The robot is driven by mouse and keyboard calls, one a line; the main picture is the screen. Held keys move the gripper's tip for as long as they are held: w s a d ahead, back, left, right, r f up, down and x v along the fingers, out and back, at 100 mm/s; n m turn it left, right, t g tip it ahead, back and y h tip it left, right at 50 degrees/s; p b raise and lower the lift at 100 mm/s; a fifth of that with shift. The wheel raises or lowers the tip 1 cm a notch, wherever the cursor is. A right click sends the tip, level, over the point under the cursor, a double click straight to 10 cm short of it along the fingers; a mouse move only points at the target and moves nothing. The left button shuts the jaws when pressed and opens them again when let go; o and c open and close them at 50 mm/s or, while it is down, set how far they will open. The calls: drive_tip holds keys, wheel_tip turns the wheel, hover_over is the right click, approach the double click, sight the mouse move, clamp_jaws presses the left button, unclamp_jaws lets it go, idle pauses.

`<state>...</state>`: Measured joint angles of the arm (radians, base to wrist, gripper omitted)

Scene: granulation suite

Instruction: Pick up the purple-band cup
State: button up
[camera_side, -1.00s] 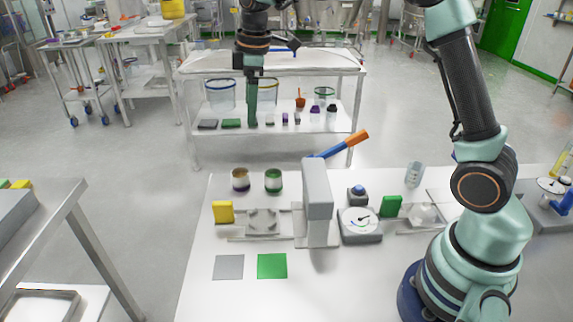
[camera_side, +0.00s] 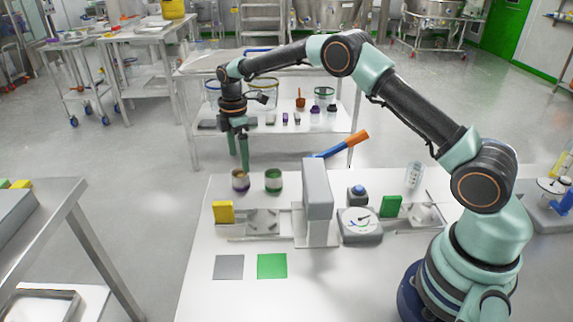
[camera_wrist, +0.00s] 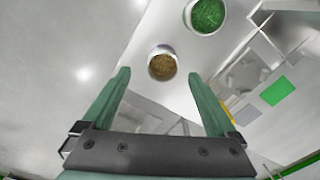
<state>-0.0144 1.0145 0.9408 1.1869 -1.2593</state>
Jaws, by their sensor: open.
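The purple-band cup (camera_side: 240,181) stands upright at the back left of the white table. It looks pale with a dark purplish band and holds brown material; in the wrist view its round mouth (camera_wrist: 162,65) shows between and just beyond my fingertips. My gripper (camera_side: 239,166) is open and empty, pointing down just above this cup. Its two green fingers also show in the wrist view (camera_wrist: 159,76), one on each side of the cup's mouth. I cannot tell exactly how far the tips are above the rim.
A cup with green contents (camera_side: 273,181) stands close to the right. In front are a yellow block (camera_side: 223,212), a grey square (camera_side: 228,267) and a green square (camera_side: 272,266).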

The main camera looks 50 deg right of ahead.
sight(240, 173)
drive_tip(key=shift+s+a+f, duration=0.1)
drive_tip(key=shift+a+f, duration=0.05)
drive_tip(key=shift+f, duration=1.35)
drive_tip(key=shift+s+a+f, duration=0.1)
drive_tip(key=shift+f, duration=1.35)
drive_tip(key=shift+c, duration=0.3)
clamp_jaws()
